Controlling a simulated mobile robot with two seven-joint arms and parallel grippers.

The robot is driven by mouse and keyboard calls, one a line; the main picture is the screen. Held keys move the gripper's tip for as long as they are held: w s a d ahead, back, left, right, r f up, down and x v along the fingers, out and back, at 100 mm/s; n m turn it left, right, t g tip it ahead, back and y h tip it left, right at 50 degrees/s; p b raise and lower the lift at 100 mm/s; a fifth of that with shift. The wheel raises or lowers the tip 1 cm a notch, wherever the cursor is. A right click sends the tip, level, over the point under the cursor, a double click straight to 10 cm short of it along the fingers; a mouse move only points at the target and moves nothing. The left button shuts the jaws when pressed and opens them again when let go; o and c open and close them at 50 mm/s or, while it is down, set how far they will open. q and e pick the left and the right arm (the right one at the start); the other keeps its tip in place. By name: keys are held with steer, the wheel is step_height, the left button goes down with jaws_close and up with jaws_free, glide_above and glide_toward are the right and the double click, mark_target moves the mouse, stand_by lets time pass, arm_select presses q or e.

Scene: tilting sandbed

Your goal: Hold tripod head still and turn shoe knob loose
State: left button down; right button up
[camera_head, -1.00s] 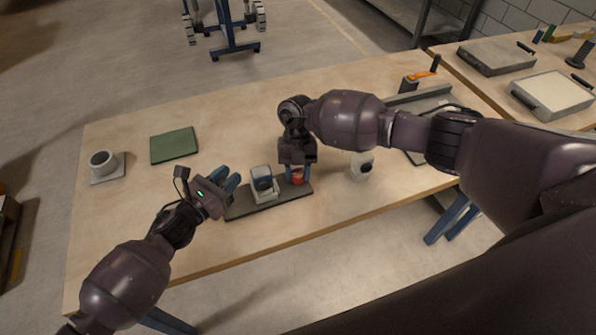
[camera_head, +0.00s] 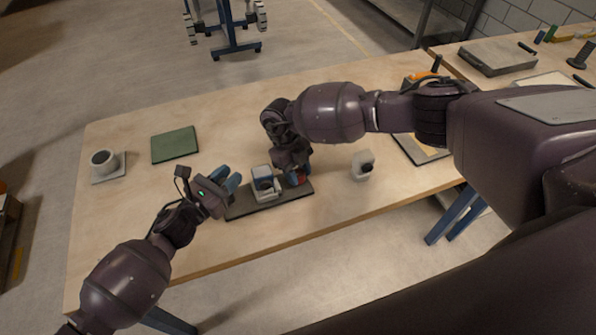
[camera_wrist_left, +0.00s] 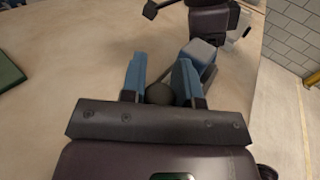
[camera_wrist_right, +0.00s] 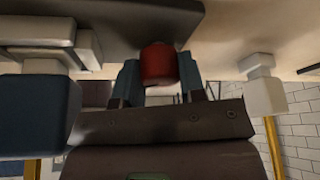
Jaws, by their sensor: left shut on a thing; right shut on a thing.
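The tripod head is a grey block with a blue-grey top (camera_head: 264,182) on a dark flat plate (camera_head: 245,208) on the bench. My left gripper (camera_head: 231,181) is at the plate's left end. In the left wrist view its blue fingers are shut on a dark rounded part (camera_wrist_left: 160,93), with the blue-grey block (camera_wrist_left: 200,52) just beyond. My right gripper (camera_head: 296,178) is at the plate's right part, tilted. In the right wrist view its fingers are shut on the red shoe knob (camera_wrist_right: 158,65). The head view shows only a little of the knob, the rest hidden by my gripper.
A small white device with a dark round front (camera_head: 362,166) stands right of the plate. A green mat (camera_head: 175,146) and a grey cup on a pale square (camera_head: 104,162) lie at the left. A tray lies under my right arm. The bench's front edge is close to the plate.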

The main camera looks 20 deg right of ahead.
stand_by(0.3)
steer(key=o, duration=0.9)
steer(key=v, duration=1.2)
steer(key=shift+a, duration=0.15)
